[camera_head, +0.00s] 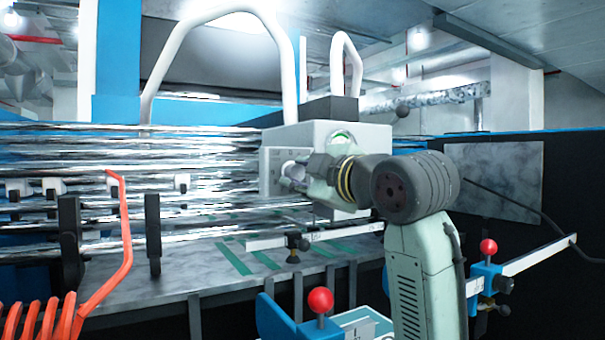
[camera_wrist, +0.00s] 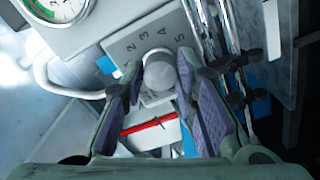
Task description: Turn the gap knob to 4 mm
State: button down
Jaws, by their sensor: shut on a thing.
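The gap knob (camera_wrist: 160,74) is a round grey knob on a grey dial plate (camera_wrist: 122,47) with the numerals 2, 3, 4 and 5 around its upper side in the wrist view. My gripper (camera_wrist: 156,80) has its purple-padded fingers on both sides of the knob, shut on it. I cannot tell which numeral the knob points to.
A round gauge (camera_wrist: 58,8) sits on the box. A white part with a red line (camera_wrist: 147,127) shows between the fingers. Shiny rollers (camera_head: 130,155) lie left of the box. A red coiled hose (camera_head: 115,250) and red-balled levers (camera_head: 320,300) stand in front.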

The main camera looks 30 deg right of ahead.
jog(key=n, duration=0.5)
dwell(0.6)
jog(key=c, duration=1.3)
grip_release()
jog(key=shift+s, duration=0.1)
jog(key=s, duration=1.1)
jog(key=shift+s+a, duration=0.35)
jog(key=shift+s, duration=0.05)
